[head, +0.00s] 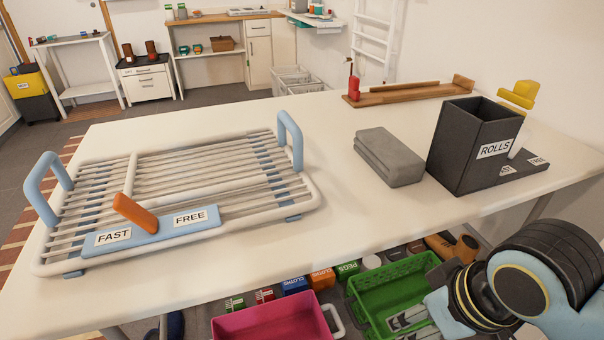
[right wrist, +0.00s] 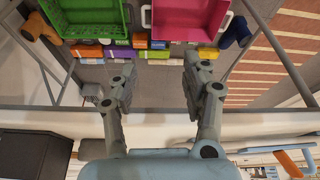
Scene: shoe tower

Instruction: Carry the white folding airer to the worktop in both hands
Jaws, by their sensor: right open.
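The white folding airer (head: 190,188) lies flat on the worktop (head: 345,215), at the left of the head view. It has thin white bars and two blue handles, one at its left end (head: 42,185) and one at its right end (head: 291,135). An orange lever (head: 135,212) sits on a blue strip labelled FAST and FREE. Part of the airer, with the lever, also shows at the lower right of the right wrist view (right wrist: 290,161). My right gripper (right wrist: 157,75) is open and empty, apart from the airer, beyond the worktop's front edge. My left gripper is out of view.
A grey folded block (head: 388,157) and a black ROLLS bin (head: 470,145) stand right of the airer. A wooden rack (head: 412,94) lies at the back. Pink (head: 275,322) and green (head: 395,290) crates sit below the front edge. The worktop's middle is clear.

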